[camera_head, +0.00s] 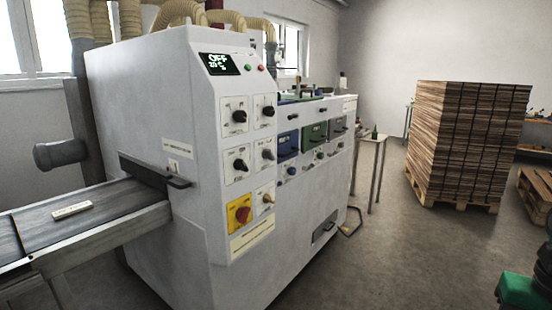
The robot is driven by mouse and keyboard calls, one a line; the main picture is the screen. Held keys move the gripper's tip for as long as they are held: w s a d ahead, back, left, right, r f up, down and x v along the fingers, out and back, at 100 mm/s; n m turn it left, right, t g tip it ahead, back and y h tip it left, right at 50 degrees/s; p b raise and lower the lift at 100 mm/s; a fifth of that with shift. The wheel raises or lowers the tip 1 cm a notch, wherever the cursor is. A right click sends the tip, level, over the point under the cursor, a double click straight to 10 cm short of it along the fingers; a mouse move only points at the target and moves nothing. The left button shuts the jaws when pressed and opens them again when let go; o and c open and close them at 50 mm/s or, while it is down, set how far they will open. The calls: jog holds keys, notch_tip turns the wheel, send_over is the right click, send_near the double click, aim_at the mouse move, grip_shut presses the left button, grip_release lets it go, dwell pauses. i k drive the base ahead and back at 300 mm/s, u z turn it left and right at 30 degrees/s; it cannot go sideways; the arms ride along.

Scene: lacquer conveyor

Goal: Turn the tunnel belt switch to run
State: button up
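A white machine (150,120) fills the left middle and carries a control panel on its front. Its dark display (219,64) reads OFF with a temperature line that looks like 20 °C. My gripper is not in view.
A red knob on a yellow plate (235,222) sits low on the panel. A conveyor (110,222) with a pale piece (72,210) enters the machine at left. A handle (180,183) juts out. Stacked boards (465,140) stand right; floor between is open. Something green (522,293) is bottom right.

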aim_at(267, 154)
jog(key=z, duration=0.05)
jog(key=i, duration=1)
jog(key=u, duration=0.05)
